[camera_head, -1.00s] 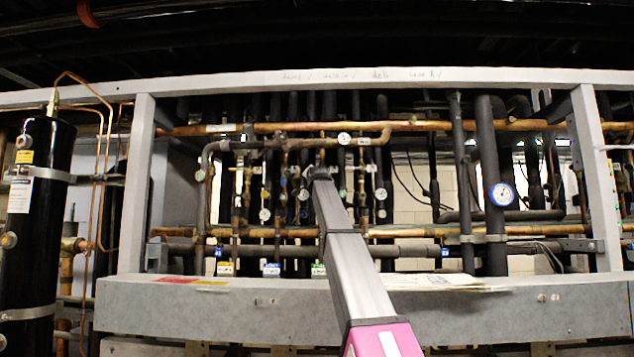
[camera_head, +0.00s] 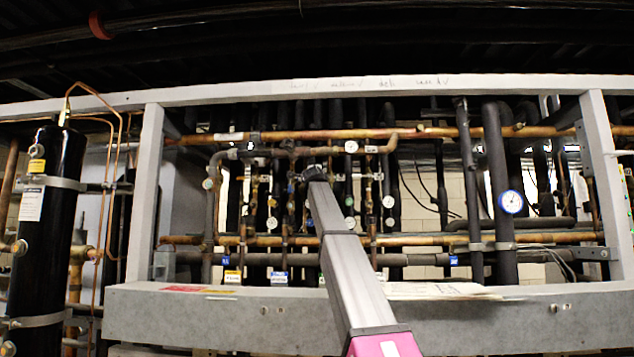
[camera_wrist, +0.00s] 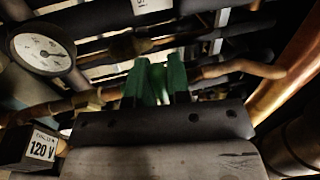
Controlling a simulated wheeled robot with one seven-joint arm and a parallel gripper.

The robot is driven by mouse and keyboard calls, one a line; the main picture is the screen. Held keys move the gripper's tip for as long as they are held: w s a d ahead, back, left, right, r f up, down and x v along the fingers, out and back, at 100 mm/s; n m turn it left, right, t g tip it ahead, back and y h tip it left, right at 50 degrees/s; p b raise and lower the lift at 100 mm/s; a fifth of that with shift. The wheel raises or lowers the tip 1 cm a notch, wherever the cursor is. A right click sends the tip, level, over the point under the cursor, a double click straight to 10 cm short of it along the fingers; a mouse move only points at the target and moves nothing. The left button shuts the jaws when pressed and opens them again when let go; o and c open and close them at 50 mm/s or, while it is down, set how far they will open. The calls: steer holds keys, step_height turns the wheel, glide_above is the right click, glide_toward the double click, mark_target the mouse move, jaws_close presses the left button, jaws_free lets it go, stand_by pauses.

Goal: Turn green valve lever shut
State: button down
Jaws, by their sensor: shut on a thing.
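My gripper (camera_head: 314,174) is at the end of the arm, in among the upright pipes at the middle of the rack in the head view. In the wrist view my gripper (camera_wrist: 157,78) shows two green fingers above a dark plate with holes. They are shut on a narrow green piece between them, which appears to be the green valve lever (camera_wrist: 157,85). The fingers hide much of it, so its exact angle cannot be told. In the head view the arm's end hides the lever.
A round gauge (camera_wrist: 42,50) and a box marked 120 V (camera_wrist: 38,148) are close on the left in the wrist view. A copper pipe (camera_wrist: 285,75) runs close on the right. A black cylinder (camera_head: 45,215) stands at left.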

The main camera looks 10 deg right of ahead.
steer(key=shift+r+m, duration=0.2)
steer(key=shift+m, duration=0.3)
steer(key=c, duration=1.1)
jaws_free()
steer(key=v, duration=1.1)
steer(key=shift+w, duration=0.1)
